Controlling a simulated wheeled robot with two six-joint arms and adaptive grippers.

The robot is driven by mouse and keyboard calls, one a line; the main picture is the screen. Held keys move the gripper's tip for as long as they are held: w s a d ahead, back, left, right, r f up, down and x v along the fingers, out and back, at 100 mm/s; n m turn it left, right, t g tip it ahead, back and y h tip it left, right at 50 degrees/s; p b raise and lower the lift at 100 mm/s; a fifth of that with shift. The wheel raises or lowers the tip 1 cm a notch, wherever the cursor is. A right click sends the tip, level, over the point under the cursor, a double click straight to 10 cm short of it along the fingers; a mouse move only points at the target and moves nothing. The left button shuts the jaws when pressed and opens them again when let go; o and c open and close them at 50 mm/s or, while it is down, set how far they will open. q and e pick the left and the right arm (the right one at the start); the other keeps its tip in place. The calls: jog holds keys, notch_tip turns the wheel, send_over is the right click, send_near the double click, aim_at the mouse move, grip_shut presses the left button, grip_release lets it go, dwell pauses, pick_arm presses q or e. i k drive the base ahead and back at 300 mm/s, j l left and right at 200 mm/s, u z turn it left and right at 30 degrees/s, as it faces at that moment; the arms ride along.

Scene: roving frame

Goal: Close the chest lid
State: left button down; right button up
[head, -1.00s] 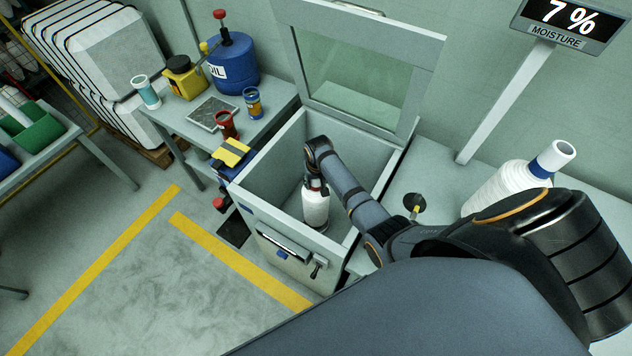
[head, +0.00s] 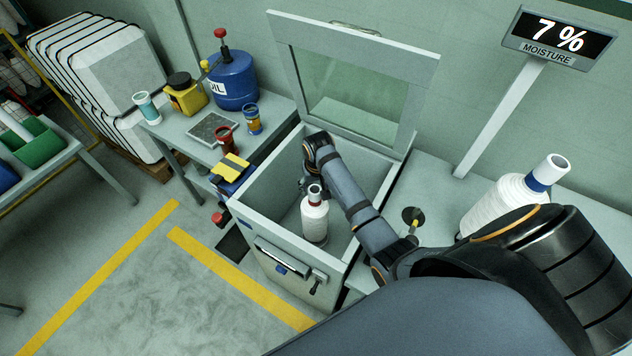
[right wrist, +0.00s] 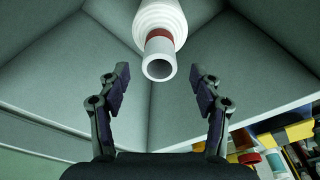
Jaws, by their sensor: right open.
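The chest (head: 247,211) is a grey box with its lid (head: 420,62) standing up open at the back, a framed panel with a greenish window and a handle on its top edge. A white yarn cone (head: 314,219) with a dark red band stands upright inside the chest. My right gripper (head: 308,186) is inside the chest mouth, behind the cone and partly hidden by my arm. In the right wrist view the right gripper (right wrist: 160,88) is open, its fingers apart and empty, with the cone (right wrist: 158,25) just beyond them. My left gripper is not in view.
A side table left of the chest holds a blue oil drum (head: 235,80), a yellow can (head: 186,97) and a red mug (head: 226,140). A large white cone (head: 500,205) stands on the right beside a moisture display (head: 560,40). Floor at the front left is clear.

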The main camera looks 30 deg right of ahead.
aim_at(356, 45)
jog(key=k+j, duration=0.65)
jog(key=k, duration=0.25)
